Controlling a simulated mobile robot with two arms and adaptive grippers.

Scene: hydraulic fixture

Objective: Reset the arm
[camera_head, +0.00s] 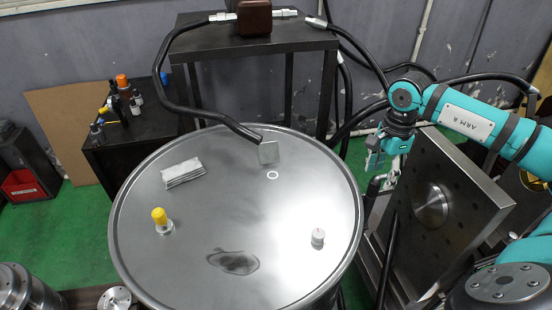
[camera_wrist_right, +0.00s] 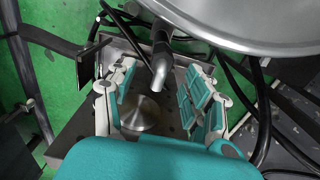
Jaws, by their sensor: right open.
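My right arm (camera_head: 470,119), teal and marked ARM R, comes in from the right. Its gripper (camera_head: 380,152) hangs downward, to the right of the round metal drum top and close to the tilted square plate. In the right wrist view the right gripper (camera_wrist_right: 160,88) is open, its teal-padded fingers spread wide. A grey metal pipe end (camera_wrist_right: 160,68) shows between the fingers; I cannot tell how deep it lies, and nothing is gripped. My left gripper is not in view.
Black hoses (camera_head: 352,125) run behind the gripper.

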